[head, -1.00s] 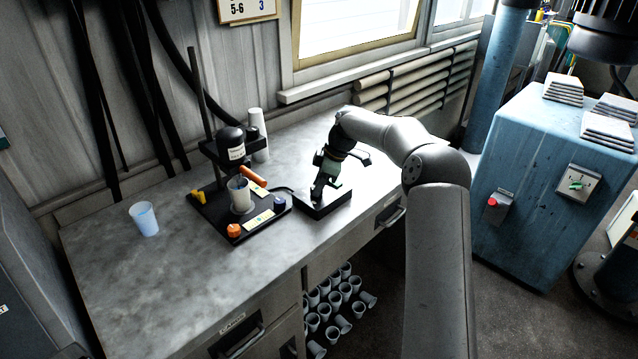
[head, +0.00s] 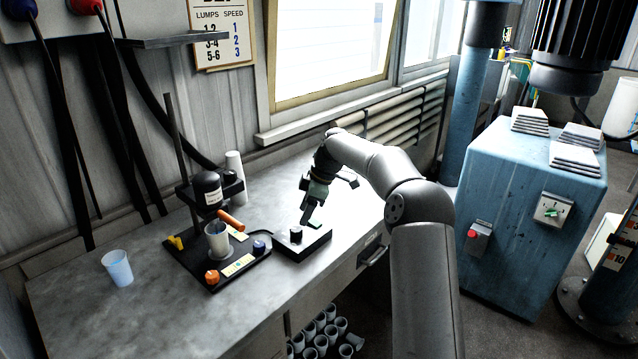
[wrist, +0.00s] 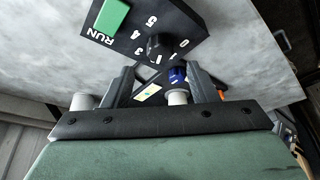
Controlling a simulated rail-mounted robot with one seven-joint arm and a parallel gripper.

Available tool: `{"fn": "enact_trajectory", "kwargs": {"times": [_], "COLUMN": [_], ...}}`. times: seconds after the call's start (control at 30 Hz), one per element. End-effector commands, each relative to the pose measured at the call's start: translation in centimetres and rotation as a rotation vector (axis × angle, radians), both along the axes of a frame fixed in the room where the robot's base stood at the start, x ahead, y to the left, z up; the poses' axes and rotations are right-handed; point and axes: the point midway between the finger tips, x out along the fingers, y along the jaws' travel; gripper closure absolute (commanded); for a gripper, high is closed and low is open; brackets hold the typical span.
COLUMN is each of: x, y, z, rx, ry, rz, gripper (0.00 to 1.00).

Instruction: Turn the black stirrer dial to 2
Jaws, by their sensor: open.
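The black stirrer dial (head: 296,232) stands on the flat black control box (head: 318,240) on the bench. In the wrist view the dial (wrist: 160,47) sits amid white numerals; 0, 1, 3, 4 and 5 are legible, and the 2 is partly hidden. I cannot tell where its pointer is set. A green RUN button (wrist: 108,17) is on the same face. My gripper (head: 306,214) is above the box, close to the dial. In the wrist view its two fingers (wrist: 162,82) are apart and empty, with the dial beyond them.
A pale blue cup (head: 117,268) stands further left. A wall chart (head: 222,35) lists lumps against speed.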

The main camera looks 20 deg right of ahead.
Motion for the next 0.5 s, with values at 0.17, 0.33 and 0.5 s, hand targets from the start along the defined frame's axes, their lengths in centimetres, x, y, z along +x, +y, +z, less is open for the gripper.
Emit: {"fn": "enact_trajectory", "kwargs": {"times": [0.17,0.33,0.5], "x": [-0.3,-0.7,-0.9], "y": [-1.8,-3.1,-4.0], "z": [4.3,7.8,10.0], "rx": [0.0,0.0,0.0], "ry": [-0.005,-0.004,-0.001], "rz": [-0.002,-0.002,0.0], "gripper": [0.47,0.47,0.47]}}
